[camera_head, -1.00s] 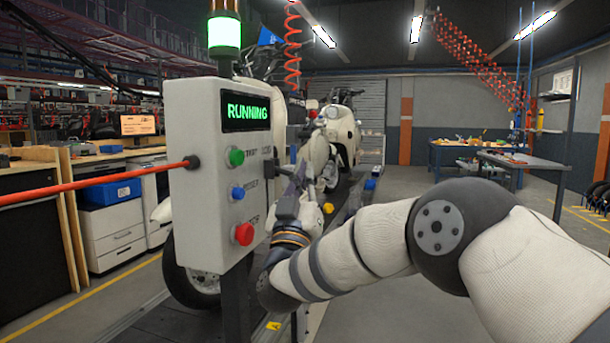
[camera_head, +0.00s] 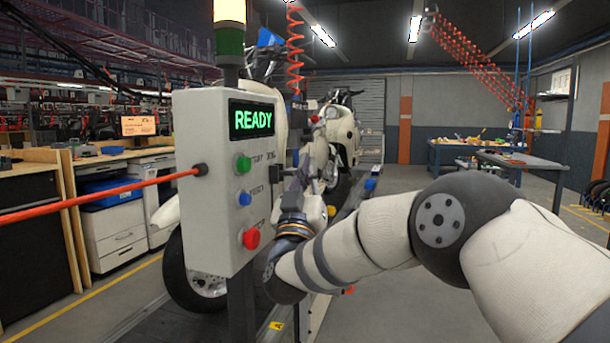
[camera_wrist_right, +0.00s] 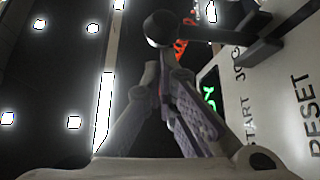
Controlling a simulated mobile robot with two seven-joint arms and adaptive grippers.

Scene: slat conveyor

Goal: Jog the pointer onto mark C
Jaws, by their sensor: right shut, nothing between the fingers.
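The grey control box (camera_head: 208,240) stands left of centre, its display (camera_head: 251,120) showing READY. Below are a green START button (camera_head: 243,163), a blue RESET button (camera_head: 244,198) and a red button (camera_head: 250,238). My right gripper (camera_head: 303,172) is shut and empty, raised beside the box's right side. In the right wrist view, a black ball knob (camera_wrist_right: 160,27) on a dark lever lies just beyond the fingertips (camera_wrist_right: 165,68), near the JOG lettering; contact is unclear. I cannot make out the pointer or mark C. My left gripper is not in view.
A cream scooter (camera_head: 340,132) stands on the conveyor behind the box. A yellow tag (camera_head: 277,325) with an unreadable mark is at the bottom. A red cord (camera_head: 100,195) runs left from the box. The floor at right is open before a blue workbench (camera_head: 470,150).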

